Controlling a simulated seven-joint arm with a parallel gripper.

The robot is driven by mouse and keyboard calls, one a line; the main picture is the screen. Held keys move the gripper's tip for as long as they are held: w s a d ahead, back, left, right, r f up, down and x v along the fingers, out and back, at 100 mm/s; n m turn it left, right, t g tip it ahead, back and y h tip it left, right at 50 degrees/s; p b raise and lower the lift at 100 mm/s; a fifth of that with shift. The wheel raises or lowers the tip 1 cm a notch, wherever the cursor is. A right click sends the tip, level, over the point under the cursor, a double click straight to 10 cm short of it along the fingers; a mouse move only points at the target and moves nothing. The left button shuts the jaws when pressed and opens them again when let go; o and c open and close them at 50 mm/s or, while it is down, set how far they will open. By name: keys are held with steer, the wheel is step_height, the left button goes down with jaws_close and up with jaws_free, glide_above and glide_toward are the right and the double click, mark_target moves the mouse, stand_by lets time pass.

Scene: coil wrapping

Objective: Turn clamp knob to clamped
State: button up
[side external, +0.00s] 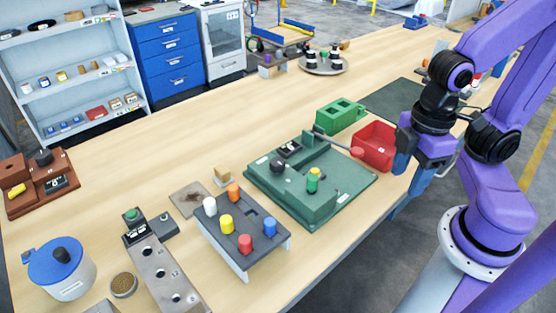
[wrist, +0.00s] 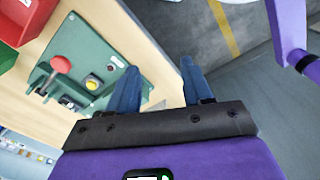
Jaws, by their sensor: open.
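A green fixture plate (side external: 335,203) lies on the bench, with a round black knob (side external: 277,165) at its left; I take this as the clamp knob, but its setting is too small to read. A lever on the fixture ends in a red handle (side external: 357,152), which also shows in the wrist view (wrist: 60,63). My gripper (side external: 408,180) is right of the fixture, near the bench edge, apart from the knob. In the wrist view its blue fingers (wrist: 158,66) are spread and empty.
A red bin (side external: 374,145) and a green block (side external: 341,116) stand behind the fixture, near my gripper. A grey stand with coloured pegs (side external: 236,246) is left of the plate. Bare bench (side external: 190,130) lies behind; floor (wrist: 245,65) is below the edge.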

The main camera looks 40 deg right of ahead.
steer(key=shift+o, duration=0.6)
steer(key=shift+w+a, duration=0.1)
steer(key=shift+w, duration=0.05)
step_height(320, 180, up, 6)
steer(key=m, duration=2.2)
glide_above(277, 161)
step_height(277, 161, down, 17)
steer(key=shift+r, duration=0.2)
steer(key=c, duration=1.1)
steer(key=shift+o, duration=0.2)
